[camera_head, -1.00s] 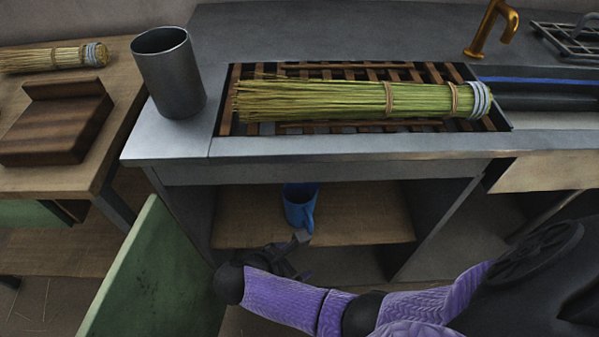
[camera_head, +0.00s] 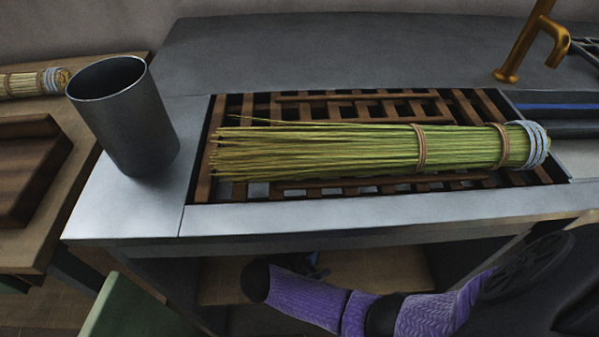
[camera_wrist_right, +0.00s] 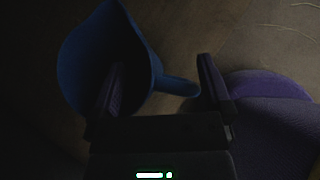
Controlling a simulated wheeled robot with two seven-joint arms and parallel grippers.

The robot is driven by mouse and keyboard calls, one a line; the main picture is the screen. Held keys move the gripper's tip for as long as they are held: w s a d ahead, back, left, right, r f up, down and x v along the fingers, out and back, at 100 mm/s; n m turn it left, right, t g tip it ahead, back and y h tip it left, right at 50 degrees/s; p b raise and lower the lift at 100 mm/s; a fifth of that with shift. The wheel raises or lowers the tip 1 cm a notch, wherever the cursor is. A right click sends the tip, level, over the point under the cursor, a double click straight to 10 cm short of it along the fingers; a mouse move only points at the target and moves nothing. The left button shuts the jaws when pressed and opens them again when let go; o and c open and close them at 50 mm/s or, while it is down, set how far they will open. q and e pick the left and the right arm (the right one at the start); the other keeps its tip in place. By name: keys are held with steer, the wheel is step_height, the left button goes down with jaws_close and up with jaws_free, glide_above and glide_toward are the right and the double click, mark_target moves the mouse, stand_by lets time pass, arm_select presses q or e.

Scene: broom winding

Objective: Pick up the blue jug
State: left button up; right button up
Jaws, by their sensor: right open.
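The blue jug (camera_wrist_right: 85,62) fills the upper left of the right wrist view, with its handle (camera_wrist_right: 178,86) pointing right. My right gripper (camera_wrist_right: 160,66) is open there. Its left finger overlaps the jug's mouth, and its right finger is just beyond the handle's end, so the handle lies between the fingers. I cannot tell whether either finger touches. In the head view my right gripper (camera_head: 316,270) is at the shelf under the counter, mostly hidden. Only a sliver of blue from the jug (camera_head: 312,258) shows there, below the counter edge. My left gripper is not in view.
The counter's front edge (camera_head: 370,220) hangs over the shelf (camera_head: 375,270). A green door panel (camera_head: 135,310) stands open at lower left. A metal cup (camera_head: 130,125) and a straw broom (camera_head: 350,150) on a wooden rack are on top. The wrist view is dark.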

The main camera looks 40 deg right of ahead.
steer(key=shift+d+f, duration=0.15)
steer(key=shift+d, duration=0.05)
jaws_close()
stand_by(0.3)
stand_by(0.7)
stand_by(0.3)
